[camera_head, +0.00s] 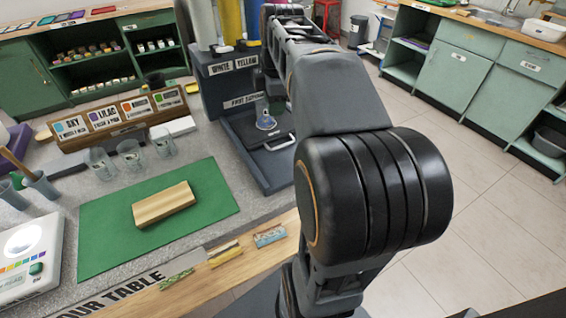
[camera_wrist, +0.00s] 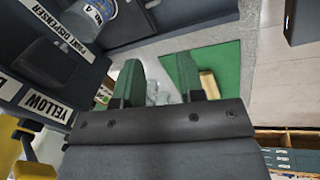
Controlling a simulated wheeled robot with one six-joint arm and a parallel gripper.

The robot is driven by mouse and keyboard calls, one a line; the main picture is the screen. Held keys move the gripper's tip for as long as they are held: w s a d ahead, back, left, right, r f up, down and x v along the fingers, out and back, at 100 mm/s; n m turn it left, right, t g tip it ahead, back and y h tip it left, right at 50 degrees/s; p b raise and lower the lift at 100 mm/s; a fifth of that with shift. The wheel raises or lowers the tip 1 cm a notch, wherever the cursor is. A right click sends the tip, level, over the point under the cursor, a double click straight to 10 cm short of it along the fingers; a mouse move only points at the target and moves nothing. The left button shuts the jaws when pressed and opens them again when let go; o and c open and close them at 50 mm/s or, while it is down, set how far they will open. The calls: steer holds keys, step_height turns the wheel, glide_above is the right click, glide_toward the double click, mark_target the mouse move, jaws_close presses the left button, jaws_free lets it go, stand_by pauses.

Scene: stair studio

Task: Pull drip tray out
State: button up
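The dark drip tray (camera_head: 277,146) lies at the foot of the paint dispenser (camera_head: 222,84) in the head view, in its base. A clear cup (camera_head: 265,121) with a blue label stands on the tray. In the wrist view the dispenser (camera_wrist: 72,65) is at the left, its labels upside down, and a labelled cup (camera_wrist: 91,20) shows at the top left. My gripper (camera_wrist: 160,80) has its two green-looking fingers well apart with nothing between them. In the head view my arm hides the gripper, so its distance from the tray is unclear.
A green mat (camera_head: 103,236) with a wooden block (camera_head: 163,204) lies left of the dispenser. Several clear glasses (camera_head: 131,155) stand behind the mat. A label rack (camera_head: 118,112) is farther back. Tiled floor is clear at the right.

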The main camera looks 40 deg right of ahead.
mark_target(282, 145)
steer(key=w+d+f+n+b, duration=0.1)
steer(key=f+b, duration=0.1)
steer(key=f, duration=0.3)
steer(key=w+d+f+n+b, duration=0.1)
steer(key=d+f+b, duration=0.1)
steer(key=f, duration=0.4)
steer(key=w+d+f+n+b, duration=0.1)
steer(key=d+f+b, duration=0.1)
steer(key=f, duration=0.4)
steer(key=shift+w+f+g+b, duration=0.1)
steer(key=shift+f+g+b, duration=0.15)
steer(key=shift+b, duration=0.2)
steer(key=shift+r, duration=0.1)
steer(key=shift+c, duration=0.2)
jaws_close()
